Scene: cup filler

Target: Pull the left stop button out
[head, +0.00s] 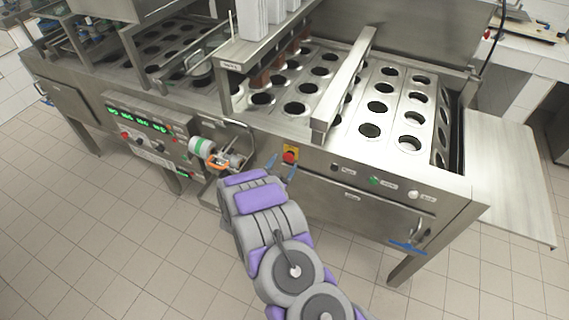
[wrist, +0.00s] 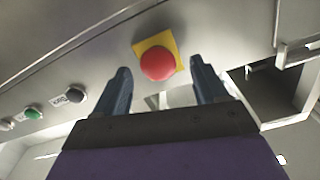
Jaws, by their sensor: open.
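The stop button (head: 290,156) is a round red knob on a yellow square plate on the machine's front panel. It also shows in the wrist view (wrist: 158,63), just beyond my fingertips and in line with the gap between them. My gripper (head: 281,167) is open and empty, with its two blue fingers pointing at the panel from just in front of the button. In the wrist view the fingers of my gripper (wrist: 160,66) lie on either side of the button, apart from it. The exact distance to the button cannot be told.
A black button (head: 334,167), a green button (head: 374,181) and a white button (head: 413,194) sit right of the stop button. A control panel (head: 147,132) with green digits is at left. A round device (head: 201,147) and bent pipe stand close left of my gripper.

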